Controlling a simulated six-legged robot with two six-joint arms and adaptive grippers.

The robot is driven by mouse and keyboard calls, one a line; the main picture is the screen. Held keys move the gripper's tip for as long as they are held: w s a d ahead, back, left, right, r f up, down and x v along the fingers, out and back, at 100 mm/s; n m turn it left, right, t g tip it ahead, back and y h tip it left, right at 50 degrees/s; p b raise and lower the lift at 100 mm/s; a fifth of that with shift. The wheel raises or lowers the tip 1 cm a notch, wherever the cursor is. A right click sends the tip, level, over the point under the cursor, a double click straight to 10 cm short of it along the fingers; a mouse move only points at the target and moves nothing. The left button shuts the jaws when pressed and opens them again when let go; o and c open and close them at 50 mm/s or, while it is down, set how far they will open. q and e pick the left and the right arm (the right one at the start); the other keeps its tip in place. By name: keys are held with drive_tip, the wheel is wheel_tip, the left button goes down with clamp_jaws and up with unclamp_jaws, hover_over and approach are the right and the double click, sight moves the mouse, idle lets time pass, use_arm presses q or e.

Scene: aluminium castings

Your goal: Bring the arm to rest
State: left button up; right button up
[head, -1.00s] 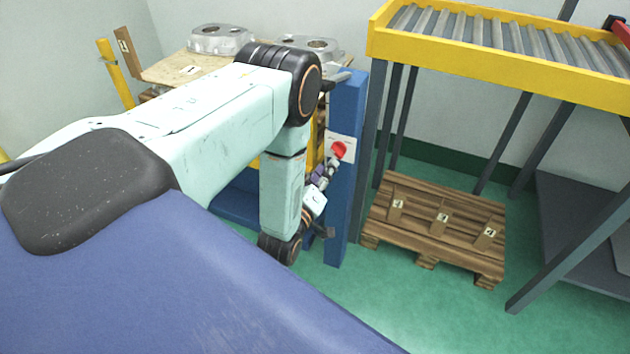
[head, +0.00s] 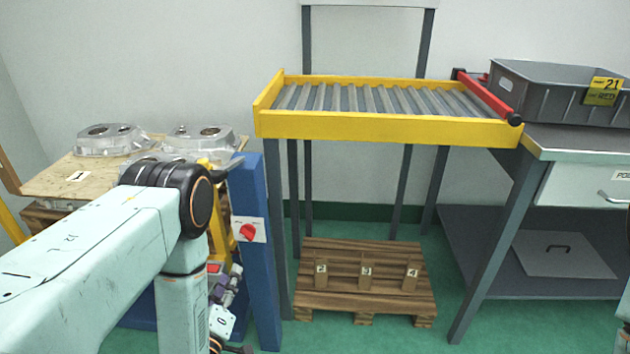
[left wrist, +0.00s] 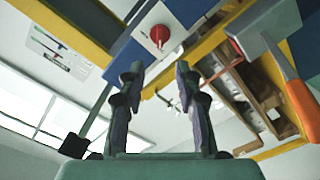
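My left arm reaches in from the left in the head view and bends down at its elbow. My left gripper (head: 236,272) points upward beside the blue post, just below the red rotary knob (head: 249,232) on its white plate. In the left wrist view the two fingers (left wrist: 157,80) stand apart with nothing held between them. The red knob (left wrist: 160,34) lies beyond the fingertips there, apart from them. The knob's pointer detail is too small to read. My right gripper is not in view.
The blue post (head: 258,290) stands close to my left gripper. Castings (head: 110,140) sit on a wooden board at the left. A yellow roller conveyor (head: 390,126) stands over a pallet (head: 365,285). A grey crate (head: 555,95) rests on the workbench (head: 575,143) at the right.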

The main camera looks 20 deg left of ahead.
use_arm(q)
drive_tip(key=s+d+f+m+g+h+p, duration=0.1)
drive_tip(key=s+d+f+m+g+h, duration=0.35)
drive_tip(key=s+f+g, duration=0.75)
drive_tip(key=s+d+r+m+g+p, duration=0.1)
drive_tip(key=s+d+r+m+g, duration=0.1)
drive_tip(key=s, duration=0.5)
drive_tip(key=s+d+r+m+g+p, duration=0.2)
drive_tip(key=s+d+r+m+g, duration=0.1)
drive_tip(key=s, duration=0.5)
drive_tip(key=shift+s+d+r+m+g, duration=0.15)
drive_tip(key=shift+d+r+m+g, duration=0.15)
drive_tip(key=shift+d+r+m, duration=0.45)
drive_tip(key=shift+a+r, duration=0.2)
drive_tip(key=shift+y, duration=0.25)
